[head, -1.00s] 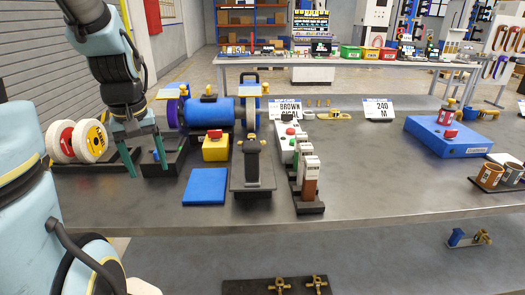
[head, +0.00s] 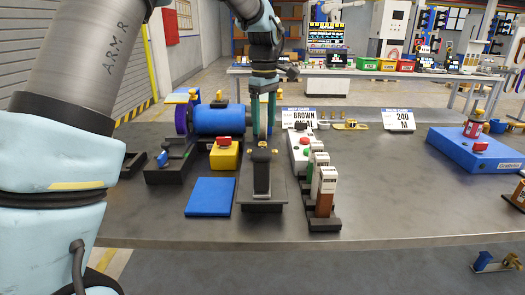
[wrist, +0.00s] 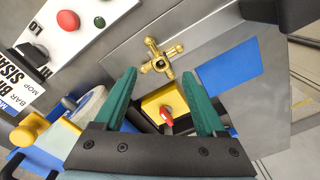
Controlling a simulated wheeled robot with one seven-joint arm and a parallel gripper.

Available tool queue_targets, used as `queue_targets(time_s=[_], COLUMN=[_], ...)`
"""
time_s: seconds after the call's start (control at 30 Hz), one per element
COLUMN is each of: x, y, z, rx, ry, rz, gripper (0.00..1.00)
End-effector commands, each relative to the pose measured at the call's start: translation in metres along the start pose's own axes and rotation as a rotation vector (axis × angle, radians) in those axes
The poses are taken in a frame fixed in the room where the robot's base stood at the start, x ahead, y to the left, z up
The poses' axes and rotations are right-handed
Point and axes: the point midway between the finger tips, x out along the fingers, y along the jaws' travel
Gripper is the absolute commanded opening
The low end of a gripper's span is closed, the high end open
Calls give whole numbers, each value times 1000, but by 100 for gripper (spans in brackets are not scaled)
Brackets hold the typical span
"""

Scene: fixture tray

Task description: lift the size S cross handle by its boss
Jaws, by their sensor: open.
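A brass cross handle (wrist: 160,60) with several arms around a central boss stands over a grey plate in the wrist view. In the head view a small brass part (head: 262,154) shows at the top of a dark post on that plate (head: 277,192), partly hidden by my fingers. My gripper (head: 263,137) points down above and close to it, green fingers apart. In the wrist view the handle lies beyond the fingertips of my gripper (wrist: 160,74), roughly between their lines, with nothing held. No size mark is readable.
A yellow box with a red knob (head: 225,155) and a blue mat (head: 210,197) lie left of the plate. A button box (head: 299,150) and several upright blocks (head: 325,185) stand close on its right. A blue cylinder (head: 218,120) is behind.

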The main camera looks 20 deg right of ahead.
Motion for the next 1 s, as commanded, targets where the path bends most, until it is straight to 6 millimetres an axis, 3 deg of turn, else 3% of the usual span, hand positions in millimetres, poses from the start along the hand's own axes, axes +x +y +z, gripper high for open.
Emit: queue_targets(time_s=[0.27,0.5,0.8,1.0], x=[22,56,62,62], y=[-2,-2,-2,-2], z=[-2,-3,-4,-3], rx=[0,0,1,1], ry=[0,-1,1,1], rz=[-3,-3,1,1], gripper=[73,73,73,51])
